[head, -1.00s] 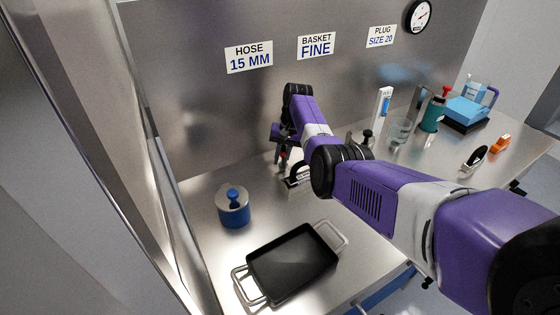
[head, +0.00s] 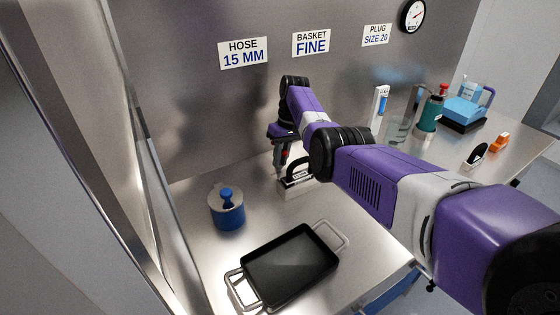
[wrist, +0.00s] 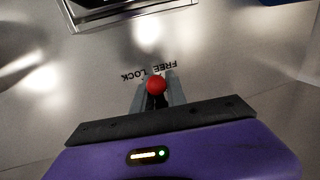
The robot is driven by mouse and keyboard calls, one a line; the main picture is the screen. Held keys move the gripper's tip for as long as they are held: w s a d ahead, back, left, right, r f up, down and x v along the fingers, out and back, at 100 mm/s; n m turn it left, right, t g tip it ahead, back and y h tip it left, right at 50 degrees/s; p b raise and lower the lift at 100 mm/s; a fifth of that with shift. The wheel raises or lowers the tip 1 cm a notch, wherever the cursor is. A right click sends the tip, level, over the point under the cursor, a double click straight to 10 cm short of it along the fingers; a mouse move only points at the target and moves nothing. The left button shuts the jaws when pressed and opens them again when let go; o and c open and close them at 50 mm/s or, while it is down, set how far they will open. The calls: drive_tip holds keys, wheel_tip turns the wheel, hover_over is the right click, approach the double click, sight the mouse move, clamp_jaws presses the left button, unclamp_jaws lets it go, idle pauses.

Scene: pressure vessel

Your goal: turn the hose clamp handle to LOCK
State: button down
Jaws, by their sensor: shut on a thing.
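The hose clamp handle's red ball knob (wrist: 156,84) sits between the two grey fingers of my gripper (wrist: 157,90) in the wrist view. The gripper is shut on it. The words FREE (wrist: 161,67) and LOCK (wrist: 133,75) appear upside down on the metal surface just beyond the knob. The knob is closer to FREE than to LOCK in this view. The clamp body and most of the handle are hidden by my gripper. In the head view my gripper (head: 281,163) points down near the back wall, and the clamp cannot be made out clearly.
A block with a black handle (head: 297,180) stands close to the right of my gripper. A teal bottle (head: 430,115) and a blue box (head: 466,108) stand at the right.

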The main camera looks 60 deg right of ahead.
drive_tip(key=shift+d+r, duration=0.15)
drive_tip(key=c, duration=1.5)
unclamp_jaws()
drive_tip(key=shift+o, duration=0.2)
drive_tip(key=shift+d+r, duration=0.1)
drive_tip(key=shift+r, duration=0.05)
drive_tip(key=shift+d+r, duration=0.1)
drive_tip(key=shift+r, duration=0.25)
wheel_tip(320, 180, up, 6)
drive_tip(key=shift+s+d+r, duration=0.25)
drive_tip(key=shift+s, duration=0.1)
